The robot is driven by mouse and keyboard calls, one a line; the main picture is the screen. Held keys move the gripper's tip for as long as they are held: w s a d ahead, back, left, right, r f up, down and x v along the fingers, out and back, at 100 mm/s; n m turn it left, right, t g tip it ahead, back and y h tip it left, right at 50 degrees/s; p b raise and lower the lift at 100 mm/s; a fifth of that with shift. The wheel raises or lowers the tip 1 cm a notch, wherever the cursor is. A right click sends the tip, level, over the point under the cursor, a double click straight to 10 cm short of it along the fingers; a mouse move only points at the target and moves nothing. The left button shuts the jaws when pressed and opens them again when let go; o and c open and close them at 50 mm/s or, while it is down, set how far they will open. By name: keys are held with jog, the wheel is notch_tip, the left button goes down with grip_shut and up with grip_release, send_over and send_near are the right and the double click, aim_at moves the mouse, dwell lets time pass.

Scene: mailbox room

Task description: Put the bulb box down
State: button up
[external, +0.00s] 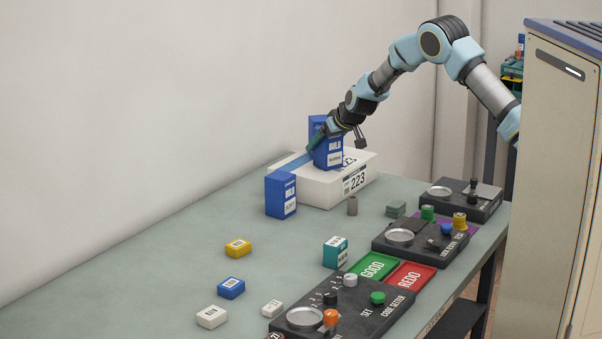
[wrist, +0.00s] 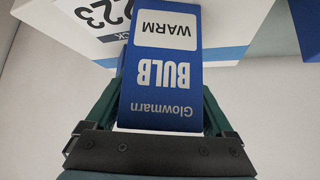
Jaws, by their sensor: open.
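The blue bulb box (external: 329,152) is upright at the top of the white carton marked 223 (external: 322,188). In the wrist view the bulb box (wrist: 163,75) shows upside down, with BULB and WARM on its face. My gripper (external: 322,141) is open, with its green fingers on either side of the bulb box; they also show in the wrist view (wrist: 160,108). I cannot tell whether a finger still touches it. The underside of the box is hard to see, but it appears to rest on the carton.
Small boxes, a teal box (external: 335,252), black stations (external: 420,238) and green and red trays (external: 374,266) occupy the bench.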

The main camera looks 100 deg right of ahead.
jog(key=b+v, duration=0.2)
jog(key=v, duration=0.9)
jog(key=shift+a+r, duration=0.3)
jog(key=w+a+f+n+y, duration=0.1)
jog(key=w+a+n+y, duration=0.15)
jog(key=a, duration=0.85)
jog(key=w+a+f+n+y, duration=0.15)
jog(key=w+a, duration=0.25)
jog(key=a, duration=0.7)
jog(key=w+a+f+n+y, duration=0.2)
jog(key=w+a, duration=0.2)
jog(key=a, duration=0.7)
jog(key=s+a+f+n, duration=0.1)
jog(key=s+a, duration=0.3)
jog(key=a, duration=0.4)
jog(key=s+a+f+n+g+y, duration=0.1)
jog(key=s+a+n, duration=0.2)
jog(key=a, duration=0.5)
jog(key=s+a+f+n+g+y, duration=0.1)
jog(key=s+a+n, duration=0.1)
jog(key=s+a, duration=0.3)
jog(key=a, duration=0.3)
jog(key=shift+s, duration=0.3)
jog(key=shift+a, duration=0.1)
dwell(0.5)
